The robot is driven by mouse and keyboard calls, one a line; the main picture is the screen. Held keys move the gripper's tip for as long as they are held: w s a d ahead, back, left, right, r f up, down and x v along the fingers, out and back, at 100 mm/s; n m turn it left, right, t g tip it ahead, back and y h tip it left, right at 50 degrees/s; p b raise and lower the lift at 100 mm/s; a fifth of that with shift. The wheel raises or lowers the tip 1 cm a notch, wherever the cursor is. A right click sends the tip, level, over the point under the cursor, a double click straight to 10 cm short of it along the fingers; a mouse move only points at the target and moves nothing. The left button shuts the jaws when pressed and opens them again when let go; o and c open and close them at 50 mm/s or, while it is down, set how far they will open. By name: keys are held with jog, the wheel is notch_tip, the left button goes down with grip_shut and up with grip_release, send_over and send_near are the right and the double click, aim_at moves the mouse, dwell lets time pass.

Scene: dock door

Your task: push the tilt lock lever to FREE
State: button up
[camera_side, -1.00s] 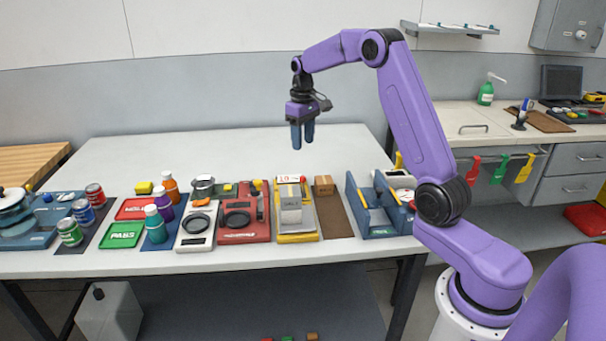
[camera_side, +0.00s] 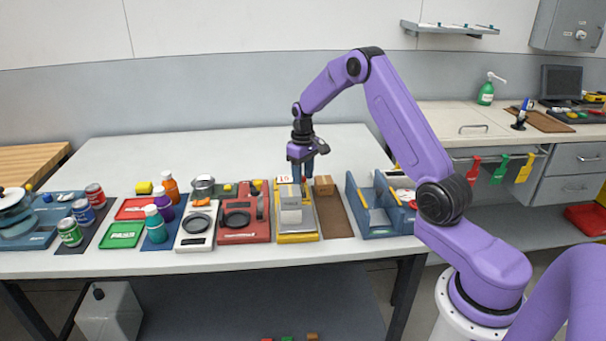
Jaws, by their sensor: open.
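I cannot make out the tilt lock lever or a FREE mark at this size. My gripper (camera_side: 303,178) points down just behind the yellow-framed device (camera_side: 298,238), with blue fingers. The fingers are apart, and their tips are low, partly behind the grey-white box (camera_side: 290,198) on that device. A white card reading 10 (camera_side: 284,180) stands beside the fingers, on their left. Whether the fingertips touch anything cannot be seen.
A red device (camera_side: 243,236) with a dark round part stands left of the yellow-framed one. A white scale (camera_side: 194,241) is further left. A blue cradle (camera_side: 378,230) stands right of the brown mat (camera_side: 336,222). The back of the white table (camera_side: 220,150) is clear.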

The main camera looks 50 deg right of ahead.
grip_shut()
jog(key=shift+s+a, duration=0.1)
jog(key=shift+s+a+t+h, duration=0.55)
jog(key=shift+s+t+h, duration=0.1)
jog(key=shift+t+h, duration=0.25)
jog(key=shift+s+a+f, duration=0.25)
jog(key=shift+s+a, duration=0.1)
jog(key=shift+a, duration=0.05)
grip_release()
